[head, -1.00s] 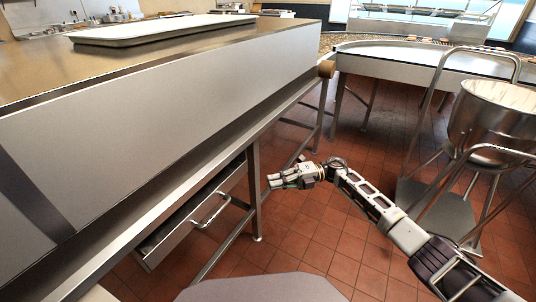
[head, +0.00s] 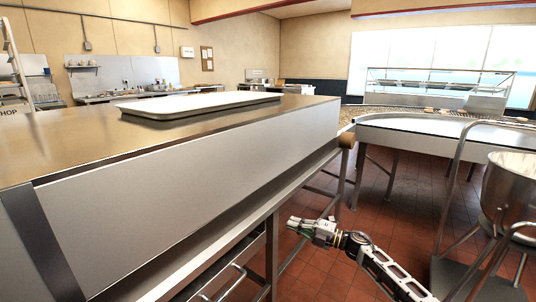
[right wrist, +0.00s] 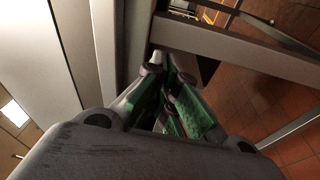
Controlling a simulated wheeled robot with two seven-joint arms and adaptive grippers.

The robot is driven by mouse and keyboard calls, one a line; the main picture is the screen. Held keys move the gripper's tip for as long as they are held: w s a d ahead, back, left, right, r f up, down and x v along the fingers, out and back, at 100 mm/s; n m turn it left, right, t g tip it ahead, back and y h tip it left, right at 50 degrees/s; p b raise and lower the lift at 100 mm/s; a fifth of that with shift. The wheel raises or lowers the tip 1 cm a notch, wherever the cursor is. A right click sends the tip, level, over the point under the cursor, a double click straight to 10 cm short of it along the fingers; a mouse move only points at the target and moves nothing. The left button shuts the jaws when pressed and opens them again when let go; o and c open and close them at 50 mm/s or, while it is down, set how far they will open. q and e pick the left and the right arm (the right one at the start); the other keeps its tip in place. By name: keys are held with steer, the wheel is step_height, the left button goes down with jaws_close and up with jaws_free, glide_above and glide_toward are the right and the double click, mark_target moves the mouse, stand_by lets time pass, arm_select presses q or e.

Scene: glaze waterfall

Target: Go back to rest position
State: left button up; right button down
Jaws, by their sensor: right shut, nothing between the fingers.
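My right gripper (head: 311,230) is shut and empty. It is held out over the tiled floor, to the right of the steel counter's front side. In the right wrist view its green-padded fingers (right wrist: 178,100) come together beside the counter's frame. I cannot tell how far apart the gripper and the frame are. My left gripper does not show in these views.
The long steel counter (head: 200,150) fills the left, with a white tray (head: 200,103) on top. A metal bowl (head: 510,190) sits on a wheeled stand at right. A curved counter (head: 440,132) stands behind. The tiled floor (head: 390,200) between them is clear.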

steer(key=w+d+r+m+t+h, duration=0.3)
steer(key=w+r+m+t+h, duration=0.15)
steer(key=r+m, duration=0.25)
steer(key=w+d+r+m+t+h, duration=0.3)
steer(key=w+r+m+t+h, duration=0.1)
steer(key=r+m+t+h, duration=0.25)
arm_select(q)
steer(key=shift+p, duration=0.45)
arm_select(e)
steer(key=s+f+m+g, duration=0.4)
steer(key=s+f, duration=0.9)
steer(key=s, duration=0.3)
steer(key=s+a+f+m+g+h, duration=0.1)
steer(key=s+f+m+g, duration=0.4)
steer(key=s+f, duration=0.8)
steer(key=s+a+f+m+g+h, duration=0.1)
steer(key=s+f+m+g, duration=0.3)
steer(key=s+f, duration=0.9)
steer(key=s+m, duration=0.1)
steer(key=s, duration=0.6)
steer(key=shift+s+g, duration=0.35)
steer(key=shift+g, duration=0.05)
arm_select(q)
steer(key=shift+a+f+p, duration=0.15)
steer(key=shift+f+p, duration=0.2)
steer(key=shift+p, duration=0.35)
arm_select(e)
steer(key=shift+d+f+m, duration=0.15)
steer(key=shift+f+m, duration=0.1)
steer(key=shift+f, duration=0.1)
